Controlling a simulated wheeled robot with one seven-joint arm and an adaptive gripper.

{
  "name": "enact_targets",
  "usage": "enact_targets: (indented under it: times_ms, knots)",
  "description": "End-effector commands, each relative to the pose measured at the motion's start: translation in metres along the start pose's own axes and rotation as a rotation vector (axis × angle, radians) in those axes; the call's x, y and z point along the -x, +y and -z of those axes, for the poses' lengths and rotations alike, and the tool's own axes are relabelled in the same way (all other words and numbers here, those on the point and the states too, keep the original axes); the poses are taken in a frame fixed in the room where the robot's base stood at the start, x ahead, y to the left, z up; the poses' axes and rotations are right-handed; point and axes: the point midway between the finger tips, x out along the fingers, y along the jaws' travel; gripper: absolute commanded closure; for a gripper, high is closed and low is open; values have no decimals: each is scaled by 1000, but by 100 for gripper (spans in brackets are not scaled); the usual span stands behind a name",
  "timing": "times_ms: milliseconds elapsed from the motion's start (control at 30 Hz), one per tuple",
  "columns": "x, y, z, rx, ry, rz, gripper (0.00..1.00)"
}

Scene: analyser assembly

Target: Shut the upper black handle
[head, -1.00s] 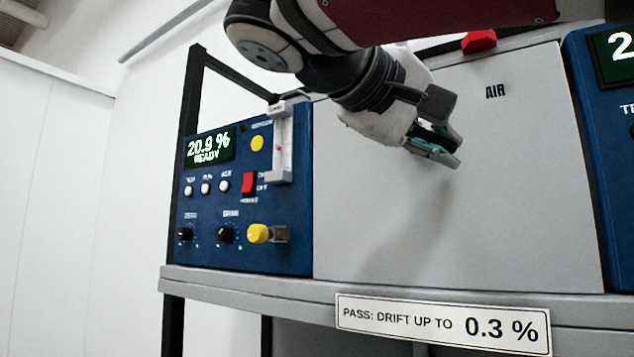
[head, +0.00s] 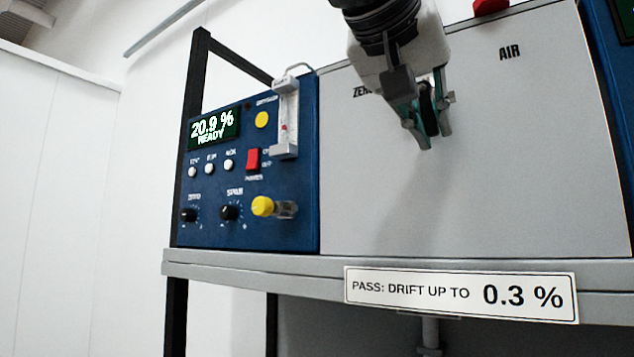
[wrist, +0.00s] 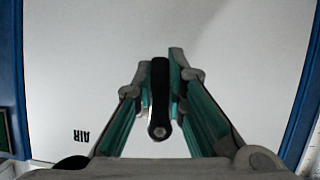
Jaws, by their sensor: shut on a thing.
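The black handle (wrist: 159,90) is a slim dark bar with a round screw-like end, seen between the fingers in the wrist view. In the head view it shows as a dark strip (head: 426,104) in front of the grey panel. My gripper (head: 428,140) is shut on it, with its green-padded fingers on either side and pointing down. It also shows in the wrist view (wrist: 160,100). The handle's mount is hidden, and no other black handle can be made out.
The grey panel (head: 520,170) has AIR and partly hidden ZERO labels. Left of it is a blue analyser (head: 270,180) with a flow tube (head: 286,118) and yellow knob (head: 263,206). A red part (head: 490,6) sits on the panel's top edge. A sign (head: 460,293) hangs below.

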Motion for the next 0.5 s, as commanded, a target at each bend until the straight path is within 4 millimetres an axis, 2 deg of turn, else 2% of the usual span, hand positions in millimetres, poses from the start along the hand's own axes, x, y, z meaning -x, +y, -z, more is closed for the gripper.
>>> enact_targets:
  times_ms: [500]
  knots:
    - [0,-5,0,-104,1,44,100]
